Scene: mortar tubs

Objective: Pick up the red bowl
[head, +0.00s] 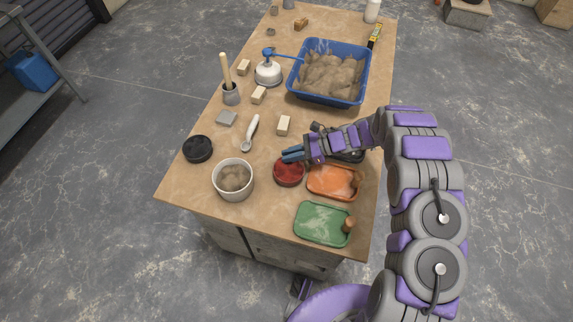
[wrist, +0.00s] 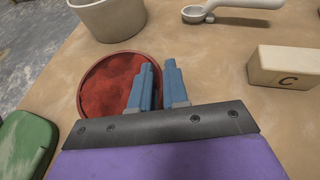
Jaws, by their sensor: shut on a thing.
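The red bowl (head: 289,174) sits on the wooden worktop, between a white tub and an orange tray. It holds red powdery material, seen in the wrist view (wrist: 108,85). My gripper (head: 292,154) reaches in from the right at the bowl's far edge. In the wrist view my gripper's blue fingertips (wrist: 160,68) straddle the bowl's right rim, one finger over the inside and one outside. The jaws are shut on that rim. The pinched stretch of rim is partly hidden by the fingers. The bowl looks level, and I cannot tell any gap beneath it.
The white tub (head: 233,191) of mortar stands close left. The orange tray (head: 334,190) is close right, the green tray (head: 322,224) in front. A marked block (head: 283,125) and a white scoop (head: 250,133) lie behind. The blue tub (head: 328,101) is at the back.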

